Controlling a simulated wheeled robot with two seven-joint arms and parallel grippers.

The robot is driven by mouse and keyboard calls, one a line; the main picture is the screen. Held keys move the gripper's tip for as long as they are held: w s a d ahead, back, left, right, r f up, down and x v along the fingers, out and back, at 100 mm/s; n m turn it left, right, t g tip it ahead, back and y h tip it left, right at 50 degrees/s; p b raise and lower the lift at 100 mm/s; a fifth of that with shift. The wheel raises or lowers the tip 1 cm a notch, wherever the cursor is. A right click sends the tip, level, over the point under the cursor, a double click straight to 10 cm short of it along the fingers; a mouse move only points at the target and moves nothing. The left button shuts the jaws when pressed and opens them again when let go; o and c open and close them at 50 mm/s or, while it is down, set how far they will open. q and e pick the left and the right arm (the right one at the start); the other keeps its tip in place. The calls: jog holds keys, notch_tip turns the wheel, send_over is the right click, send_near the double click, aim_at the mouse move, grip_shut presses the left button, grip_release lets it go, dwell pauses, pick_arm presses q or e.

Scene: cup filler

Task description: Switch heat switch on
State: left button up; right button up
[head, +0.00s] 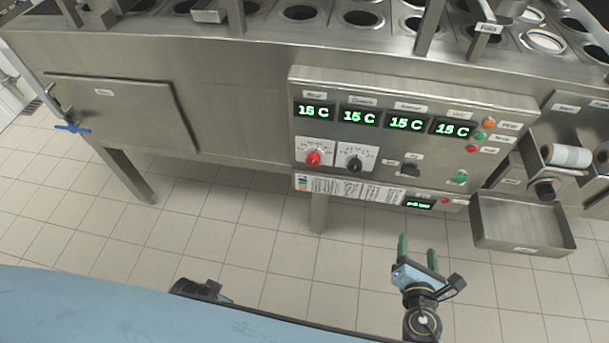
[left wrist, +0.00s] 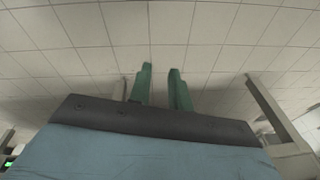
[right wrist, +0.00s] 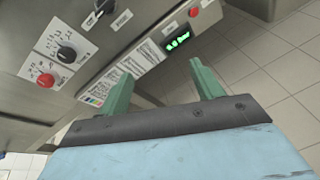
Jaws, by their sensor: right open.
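A steel control panel (head: 385,140) carries a red knob (head: 313,158), a black knob (head: 354,163), a small black switch (head: 410,169) and a green button (head: 460,177). Their labels are too small to read, so I cannot tell surely which is the heat switch. My right gripper (head: 418,245) is open and empty, below and in front of the panel, touching nothing. The right wrist view shows the small black switch (right wrist: 104,7) at the top, beyond the fingers. My left gripper (left wrist: 160,88) has its fingers apart with nothing between them, over the tiled floor.
Four green displays reading 15 C line the panel's top, with small coloured lights at right. A steel tray (head: 525,226) juts out right of the panel. A blue-handled valve (head: 72,128) is at far left. The floor (head: 250,240) before the machine is clear.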

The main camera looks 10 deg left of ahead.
aim_at(411, 175)
jog(key=w+a+r+n+t+y+b, duration=0.1)
jog(key=w+a+r+n+t+b, duration=0.15)
jog(key=r+n, duration=0.3)
jog(key=shift+t, duration=0.45)
jog(key=w, duration=0.3)
jog(key=w+b, duration=0.1)
jog(key=w, duration=0.3)
jog(key=w+a, duration=0.1)
jog(key=w, duration=0.3)
jog(key=shift+w+r, duration=0.25)
jog(key=shift+r, duration=0.1)
pick_arm(q)
jog(key=w+d+r, duration=0.2)
jog(key=w+r, duration=0.1)
jog(key=r, duration=0.1)
jog(key=shift+r+t+b, duration=0.35)
jog(key=shift+r+t, duration=0.05)
pick_arm(e)
jog(key=shift+w, duration=0.7)
jog(key=shift+c, duration=0.3)
jog(key=c, duration=0.9)
